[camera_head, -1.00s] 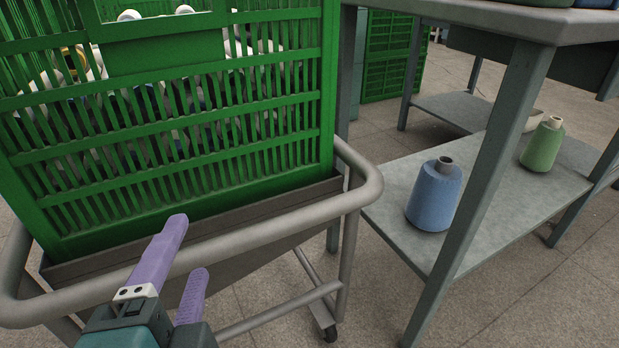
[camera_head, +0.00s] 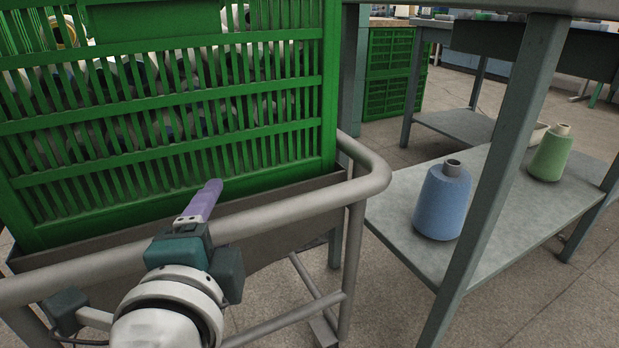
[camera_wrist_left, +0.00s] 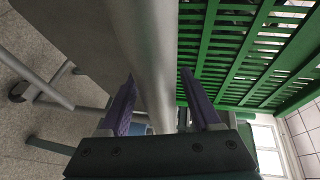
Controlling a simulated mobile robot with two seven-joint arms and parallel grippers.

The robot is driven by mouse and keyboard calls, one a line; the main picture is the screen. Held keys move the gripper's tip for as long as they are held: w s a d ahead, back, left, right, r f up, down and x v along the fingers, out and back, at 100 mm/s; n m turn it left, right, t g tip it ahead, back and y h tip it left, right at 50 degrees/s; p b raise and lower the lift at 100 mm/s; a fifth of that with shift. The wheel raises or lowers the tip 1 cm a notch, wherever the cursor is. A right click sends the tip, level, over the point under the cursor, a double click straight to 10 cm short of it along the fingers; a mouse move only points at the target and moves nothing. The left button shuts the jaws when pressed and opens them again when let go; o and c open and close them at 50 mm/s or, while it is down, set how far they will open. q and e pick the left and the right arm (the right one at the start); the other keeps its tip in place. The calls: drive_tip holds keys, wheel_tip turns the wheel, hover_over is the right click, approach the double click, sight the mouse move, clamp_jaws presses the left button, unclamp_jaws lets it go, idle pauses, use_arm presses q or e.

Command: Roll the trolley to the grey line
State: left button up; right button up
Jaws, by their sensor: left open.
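The trolley (camera_head: 290,208) has a grey tube rail around its top and carries a green slatted crate (camera_head: 165,168). My left gripper (camera_head: 203,203) is at the near rail. One purple finger shows above the rail in the head view; the other is hidden. In the left wrist view the rail (camera_wrist_left: 150,60) passes between the two spread fingers of my left gripper (camera_wrist_left: 155,88). The jaws are open around it, and I cannot tell whether either finger touches it. My right gripper is not in view. I see no grey line on the floor.
A grey table with a lower shelf (camera_head: 490,235) stands close on the right. A blue cone (camera_head: 440,205) and a green cone (camera_head: 549,155) stand on that shelf. Another green crate (camera_head: 388,75) is behind. Some tiled floor (camera_head: 385,300) shows between trolley and table.

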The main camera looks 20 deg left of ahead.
use_arm(q)
clamp_jaws()
idle(0.6)
idle(0.9)
